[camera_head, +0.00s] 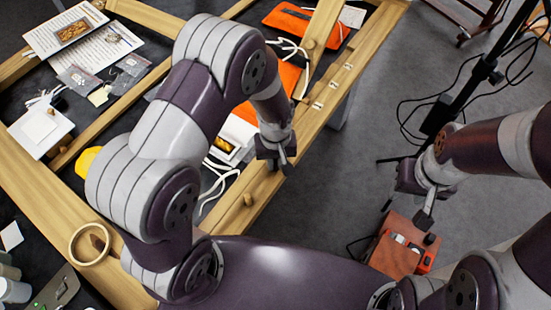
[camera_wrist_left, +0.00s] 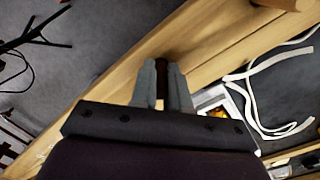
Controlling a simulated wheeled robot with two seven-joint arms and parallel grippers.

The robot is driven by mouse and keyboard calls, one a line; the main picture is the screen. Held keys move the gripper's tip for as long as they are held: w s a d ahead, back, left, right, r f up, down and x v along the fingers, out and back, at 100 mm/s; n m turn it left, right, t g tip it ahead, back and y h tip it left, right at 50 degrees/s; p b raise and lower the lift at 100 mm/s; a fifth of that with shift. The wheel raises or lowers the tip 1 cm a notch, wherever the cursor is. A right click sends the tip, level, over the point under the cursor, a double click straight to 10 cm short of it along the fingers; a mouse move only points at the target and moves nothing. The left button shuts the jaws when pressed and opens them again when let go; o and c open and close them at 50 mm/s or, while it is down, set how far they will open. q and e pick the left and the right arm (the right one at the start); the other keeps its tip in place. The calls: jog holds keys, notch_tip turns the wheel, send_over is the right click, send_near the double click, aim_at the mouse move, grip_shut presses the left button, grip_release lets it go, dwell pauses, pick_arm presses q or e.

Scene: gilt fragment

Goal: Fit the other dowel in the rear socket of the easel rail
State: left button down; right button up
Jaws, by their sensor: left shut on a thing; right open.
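The easel rail (camera_head: 340,95) is a long pale wooden beam running diagonally from top right to the lower middle. It also crosses the left wrist view (camera_wrist_left: 120,85). A round wooden peg (camera_head: 249,199) shows on its near part; I cannot tell whether it is a task dowel. My left gripper (camera_head: 277,166) is over the rail, farther along than that peg. It is shut on a narrow dark piece (camera_wrist_left: 173,78), seemingly the other dowel, mostly hidden between the fingers. The rear socket cannot be made out. My right gripper (camera_head: 425,215) is open, right of the rail.
Small pale plates (camera_head: 333,84) lie along the rail's far part. White cords (camera_head: 215,185) and orange folders (camera_head: 290,85) lie beside it. A red box (camera_head: 395,258) is below my right gripper. A black stand (camera_head: 470,85) with cables is at right. Bare floor separates it from the rail.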

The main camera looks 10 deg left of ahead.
pick_arm(q)
jog(key=shift+s+f, duration=0.1)
jog(key=shift+f, duration=0.05)
jog(key=c, duration=1.1)
grip_release()
